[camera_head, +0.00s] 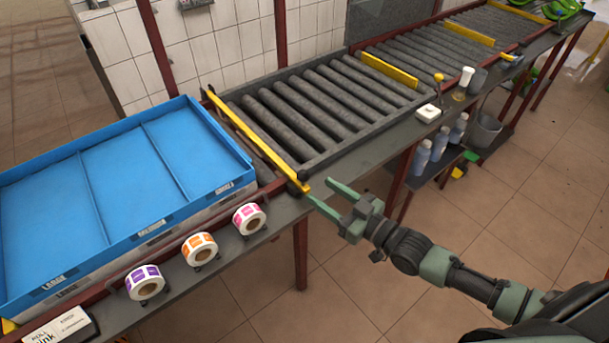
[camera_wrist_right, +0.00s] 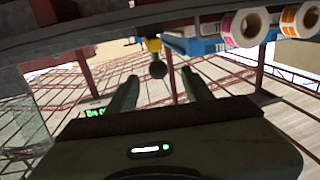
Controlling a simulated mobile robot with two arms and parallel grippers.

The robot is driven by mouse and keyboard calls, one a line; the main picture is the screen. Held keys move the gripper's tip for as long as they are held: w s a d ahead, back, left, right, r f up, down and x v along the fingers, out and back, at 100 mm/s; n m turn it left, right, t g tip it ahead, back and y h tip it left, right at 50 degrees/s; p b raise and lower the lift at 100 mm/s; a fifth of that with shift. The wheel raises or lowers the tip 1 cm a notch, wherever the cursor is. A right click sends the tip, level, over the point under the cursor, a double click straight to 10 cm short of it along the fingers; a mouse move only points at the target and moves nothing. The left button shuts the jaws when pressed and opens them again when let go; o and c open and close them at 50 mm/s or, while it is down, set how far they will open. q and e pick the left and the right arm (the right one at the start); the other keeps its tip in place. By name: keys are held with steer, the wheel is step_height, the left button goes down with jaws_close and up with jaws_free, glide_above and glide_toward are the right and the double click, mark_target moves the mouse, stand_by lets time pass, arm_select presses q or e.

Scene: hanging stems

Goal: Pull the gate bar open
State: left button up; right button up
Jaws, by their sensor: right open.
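The yellow gate bar (camera_head: 255,137) lies across the near end of the roller conveyor, beside the blue bin. Its front end has a dark round knob (camera_head: 293,187). In the right wrist view the yellow bar end (camera_wrist_right: 154,45) and dark knob (camera_wrist_right: 158,70) appear between my fingers, further ahead. My right gripper (camera_head: 318,189) is open and empty, just in front of the bar's front end at the counter edge; its fingers also show in the wrist view (camera_wrist_right: 158,80). I cannot tell whether a finger touches the bar. My left gripper is out of view.
The blue divided bin (camera_head: 130,165) stands left of the bar. Label rolls (camera_head: 200,246) sit along the counter's front edge. Rollers (camera_head: 320,100) run to the right, with other yellow bars (camera_head: 388,70) further along. A white box (camera_head: 428,113) and bottles (camera_head: 440,140) are at right.

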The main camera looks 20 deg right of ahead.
mark_target(308, 179)
steer(key=shift+w+d+r, duration=0.15)
steer(key=shift+w+r, duration=0.05)
steer(key=shift+w, duration=0.05)
steer(key=p+x, duration=0.1)
steer(key=x, duration=0.6)
steer(key=shift+w+a, duration=0.2)
steer(key=shift+w, duration=0.05)
jaws_close()
stand_by(1.0)
